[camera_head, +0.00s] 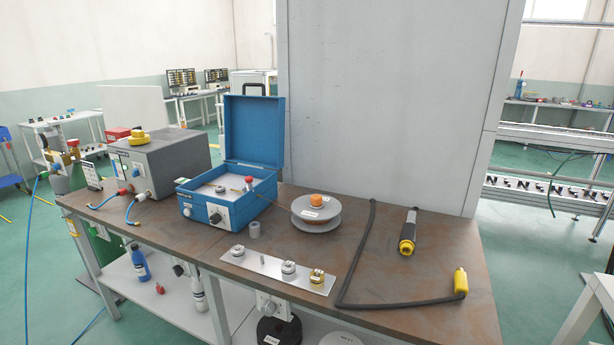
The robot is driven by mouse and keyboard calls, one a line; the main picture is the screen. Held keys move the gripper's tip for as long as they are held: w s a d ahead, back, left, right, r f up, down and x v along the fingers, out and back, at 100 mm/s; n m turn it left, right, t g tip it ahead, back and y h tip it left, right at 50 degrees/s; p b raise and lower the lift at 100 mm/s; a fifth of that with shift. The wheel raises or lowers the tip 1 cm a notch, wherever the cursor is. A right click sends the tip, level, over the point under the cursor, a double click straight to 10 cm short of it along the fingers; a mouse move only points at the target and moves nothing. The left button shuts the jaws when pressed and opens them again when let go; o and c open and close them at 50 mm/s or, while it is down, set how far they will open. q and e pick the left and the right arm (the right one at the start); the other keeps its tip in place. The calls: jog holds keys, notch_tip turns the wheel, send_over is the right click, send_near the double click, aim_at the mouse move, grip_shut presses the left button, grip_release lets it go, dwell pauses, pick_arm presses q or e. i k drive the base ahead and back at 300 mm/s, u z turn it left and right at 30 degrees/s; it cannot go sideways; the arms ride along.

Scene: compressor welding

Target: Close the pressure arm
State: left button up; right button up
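An open blue box-shaped machine (203,207) stands on the brown workbench, its blue lid (253,131) raised at the back. Inside lies a light panel (232,188) with small dark parts. A small upright part with a red top (249,180) stands at the right side of the panel. It may belong to the pressure arm, but it is too small for me to tell, or to see the arm's position. Neither of my grippers shows in the view.
A wire spool with an orange hub (316,200) sits right of the blue box. A grey metal box (160,160) stands left. A metal strip with fittings (262,262), a small grey cylinder (254,229), and a black cable with yellow end (460,281) lie on the bench (420,265).

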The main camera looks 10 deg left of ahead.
aim_at(248, 179)
jog(key=i, duration=0.85)
jog(key=u, duration=0.8)
